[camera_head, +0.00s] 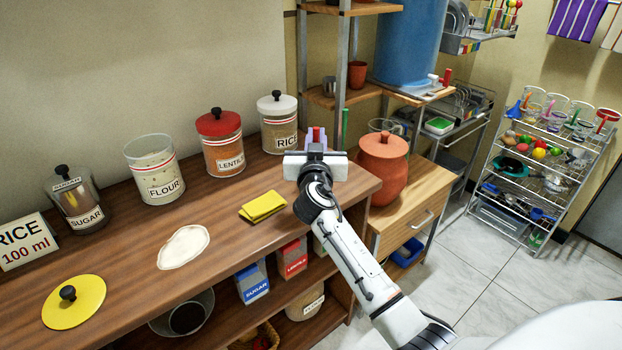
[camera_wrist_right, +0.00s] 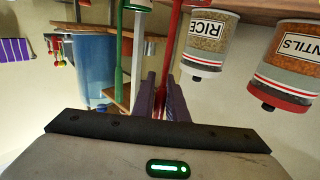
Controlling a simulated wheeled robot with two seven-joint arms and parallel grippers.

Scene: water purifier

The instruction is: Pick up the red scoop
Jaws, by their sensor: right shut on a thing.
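The red scoop (camera_wrist_right: 174,45) shows as a long red handle in the right wrist view. Its end lies between the two dark purple fingers of my right gripper (camera_wrist_right: 162,98), which are shut on it. In the head view, a small red part of the scoop (camera_head: 316,134) shows between the fingers of my right gripper (camera_head: 317,139), above the right end of the wooden counter. The rest of the scoop is hidden there by the gripper. My left gripper is in neither view.
A green-handled tool (camera_head: 345,122) stands close beside the gripper. The rice jar (camera_head: 279,128) is to its left and a lidded clay pot (camera_head: 381,168) to its right. A yellow cloth (camera_head: 263,207) and spilled flour (camera_head: 184,247) lie on the counter (camera_head: 225,235).

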